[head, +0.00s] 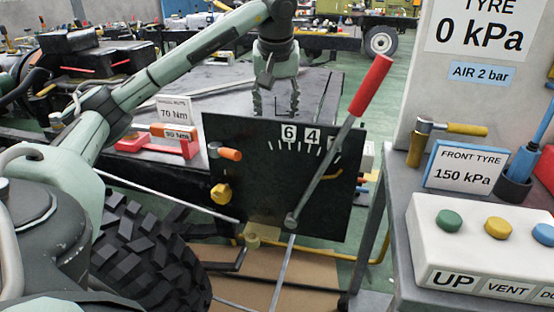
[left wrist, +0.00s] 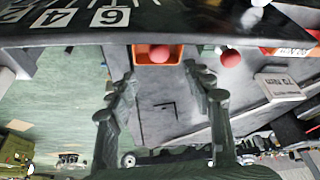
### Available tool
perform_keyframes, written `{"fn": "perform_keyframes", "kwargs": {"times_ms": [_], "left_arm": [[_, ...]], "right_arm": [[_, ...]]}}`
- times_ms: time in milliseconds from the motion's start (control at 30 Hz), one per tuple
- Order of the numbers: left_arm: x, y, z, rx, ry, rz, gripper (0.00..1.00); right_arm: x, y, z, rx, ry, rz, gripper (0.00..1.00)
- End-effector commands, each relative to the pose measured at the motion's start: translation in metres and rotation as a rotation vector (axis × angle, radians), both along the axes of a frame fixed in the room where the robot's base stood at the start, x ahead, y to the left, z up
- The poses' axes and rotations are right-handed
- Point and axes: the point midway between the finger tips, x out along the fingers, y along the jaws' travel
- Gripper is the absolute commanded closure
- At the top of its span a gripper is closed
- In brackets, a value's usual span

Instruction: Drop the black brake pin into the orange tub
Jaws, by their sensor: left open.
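My left gripper (head: 276,102) is open and points down over the bench, just behind the black gauge panel. In the left wrist view its two fingers (left wrist: 158,76) are spread with nothing between them. The orange tub (left wrist: 138,54) shows past the fingertips, close to the panel's edge, with a round red thing (left wrist: 158,53) in or over it. The panel hides the tub in the head view. I cannot pick out the black brake pin with certainty in either view. My right gripper is not in view.
The black panel (head: 255,195) with a red-handled lever (head: 371,85) stands in front of the gripper. A torque wrench rack with a 70 Nm card (head: 174,111) is on the bench (head: 325,85) to the left. A button box (head: 440,220) is at the right.

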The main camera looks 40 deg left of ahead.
Motion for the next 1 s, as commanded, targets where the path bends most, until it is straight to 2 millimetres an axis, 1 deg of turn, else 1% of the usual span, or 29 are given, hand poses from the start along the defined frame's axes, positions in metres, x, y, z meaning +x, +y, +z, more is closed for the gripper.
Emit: {"fn": "perform_keyframes", "kwargs": {"times_ms": [33, 167, 300, 533, 1000], "left_arm": [[-0.002, -0.004, 0.014, -0.001, -0.006, -0.003, 0.49], [-0.011, -0.012, 0.041, 0.000, -0.006, -0.003, 0.49], [-0.014, -0.014, 0.050, 0.001, -0.003, -0.002, 0.49], [-0.017, -0.016, 0.058, 0.001, -0.001, 0.000, 0.49], [-0.017, -0.016, 0.057, 0.000, 0.001, -0.001, 0.49]], "right_arm": [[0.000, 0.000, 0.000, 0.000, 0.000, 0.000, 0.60], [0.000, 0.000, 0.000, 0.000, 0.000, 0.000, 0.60], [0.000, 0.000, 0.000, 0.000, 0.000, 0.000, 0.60], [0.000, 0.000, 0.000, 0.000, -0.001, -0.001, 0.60], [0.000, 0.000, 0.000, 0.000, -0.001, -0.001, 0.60]]}}
